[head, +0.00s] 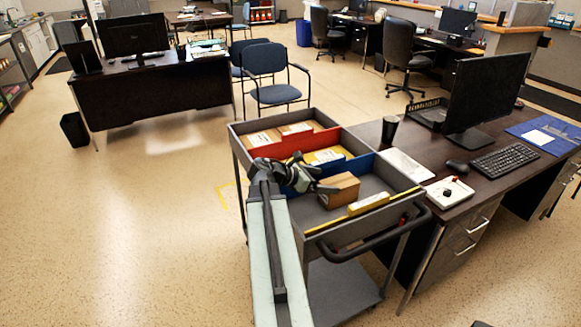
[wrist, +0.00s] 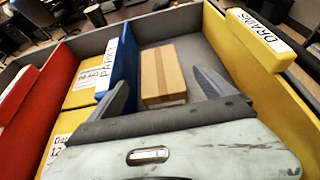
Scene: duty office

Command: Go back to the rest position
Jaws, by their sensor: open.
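My arm reaches over a grey cart (head: 240,150), and my gripper (head: 328,178) is open above its compartments, near the blue divider (head: 362,166). In the wrist view my gripper (wrist: 168,88) has its two fingers spread, with nothing held between them. A brown cardboard box (head: 340,190) lies in the compartment between the blue divider and the yellow one. In the wrist view the box (wrist: 162,72) shows beyond and between the fingers. I cannot tell how far above it the fingers are.
A red divider (head: 290,145) and more boxes (head: 262,138) are in the cart's far compartments. A yellow divider (wrist: 262,55) has a "DRAINS" label. A desk (head: 480,185) with a monitor (head: 487,93) stands close on the right. Floor (head: 160,230) on the left is clear.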

